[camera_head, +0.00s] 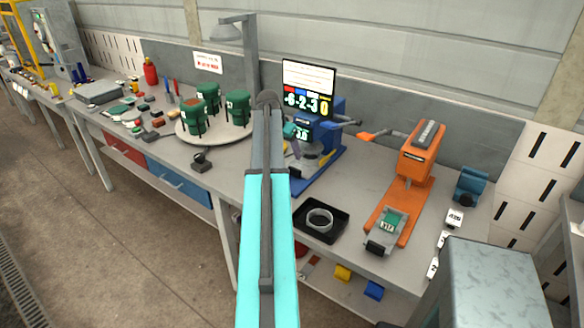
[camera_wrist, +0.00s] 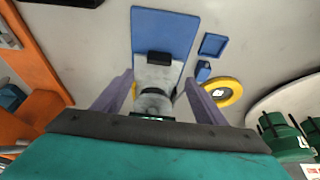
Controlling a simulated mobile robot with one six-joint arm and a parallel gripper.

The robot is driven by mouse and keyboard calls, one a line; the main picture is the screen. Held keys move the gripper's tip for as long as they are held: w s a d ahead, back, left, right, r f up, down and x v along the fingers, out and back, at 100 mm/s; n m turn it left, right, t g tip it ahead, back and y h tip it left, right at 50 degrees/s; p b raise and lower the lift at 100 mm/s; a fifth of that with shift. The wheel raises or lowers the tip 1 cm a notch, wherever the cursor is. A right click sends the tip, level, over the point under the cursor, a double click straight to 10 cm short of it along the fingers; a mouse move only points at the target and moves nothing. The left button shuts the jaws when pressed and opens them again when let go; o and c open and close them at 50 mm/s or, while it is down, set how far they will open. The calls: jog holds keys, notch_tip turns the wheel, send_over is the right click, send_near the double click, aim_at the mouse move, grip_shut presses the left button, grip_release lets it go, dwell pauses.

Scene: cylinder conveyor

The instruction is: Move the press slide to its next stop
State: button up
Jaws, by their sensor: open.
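The blue press (camera_head: 335,150) stands mid-bench. Its grey slide (camera_wrist: 155,74) with a black end block (camera_wrist: 158,58) lies on the blue base plate; the block also shows in the head view (camera_head: 294,173). An orange press (camera_head: 412,170) to the right carries another grey slide (camera_head: 392,222) with a green plate and a black end block. My gripper (camera_wrist: 158,78) is open over the blue press, its purple fingers apart on either side of the grey slide and a round grey part. Contact cannot be told. In the head view my arm hides most of the gripper.
A screen (camera_head: 308,88) stands behind the blue press. A black tray (camera_head: 322,236) with a clear ring sits in front. A round table (camera_head: 228,136) with several green parts is at left. A yellow ring (camera_wrist: 236,91) and a blue tray (camera_wrist: 213,45) lie near the press.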

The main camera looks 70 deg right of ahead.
aim_at(294, 168)
jog(key=shift+p+x, duration=1.7)
jog(key=shift+x, duration=3.85)
jog(key=shift+c, duration=0.5)
